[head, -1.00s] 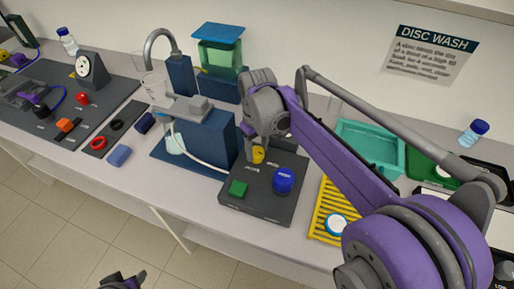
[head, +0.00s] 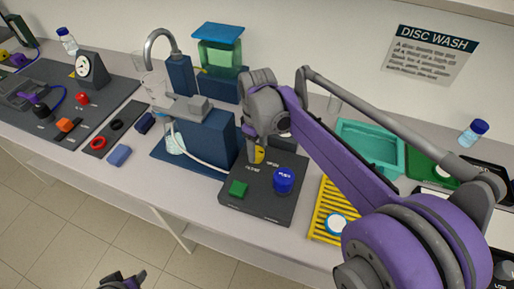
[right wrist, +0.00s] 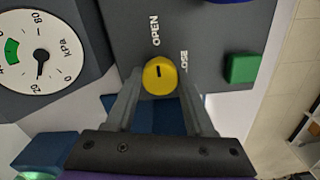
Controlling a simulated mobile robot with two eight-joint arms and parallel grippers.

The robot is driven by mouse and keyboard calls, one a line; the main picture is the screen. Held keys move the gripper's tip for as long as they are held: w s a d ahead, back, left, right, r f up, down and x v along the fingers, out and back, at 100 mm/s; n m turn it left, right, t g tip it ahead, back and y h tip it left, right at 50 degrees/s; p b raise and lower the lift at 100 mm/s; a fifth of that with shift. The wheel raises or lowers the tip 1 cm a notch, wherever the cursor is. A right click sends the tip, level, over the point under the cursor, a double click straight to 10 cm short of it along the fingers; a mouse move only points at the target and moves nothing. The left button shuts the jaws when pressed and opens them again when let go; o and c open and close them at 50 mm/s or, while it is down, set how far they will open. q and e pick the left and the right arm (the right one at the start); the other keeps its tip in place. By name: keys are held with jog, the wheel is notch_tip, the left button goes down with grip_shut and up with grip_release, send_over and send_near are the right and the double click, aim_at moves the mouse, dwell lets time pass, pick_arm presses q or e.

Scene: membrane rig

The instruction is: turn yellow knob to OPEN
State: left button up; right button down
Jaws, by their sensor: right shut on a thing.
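The yellow knob (head: 259,156) sits on a dark grey panel (head: 262,208), partly hidden by my right gripper. My right gripper (head: 257,146) is over it from above, shut on the knob. In the right wrist view the round yellow knob (right wrist: 159,76) lies between the two fingertips (right wrist: 160,84). A short dark mark shows on its face. The OPEN label (right wrist: 155,30) is printed beyond the knob, and a partly hidden label ending in "OSE" (right wrist: 185,62) is to its right. My left gripper (head: 124,283) shows only partly at the bottom edge, apart from the bench.
A green square button (head: 238,188) and a blue round knob (head: 284,180) are on the same panel. A yellow rack (head: 325,215) is to the right. A kPa gauge (right wrist: 38,58) is beside the panel.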

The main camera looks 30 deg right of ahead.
aim_at(257, 151)
jog(key=shift+c, duration=1.3)
grip_release()
notch_tip(257, 151, up, 11)
jog(key=shift+p, duration=0.4)
jog(key=shift+f, duration=0.15)
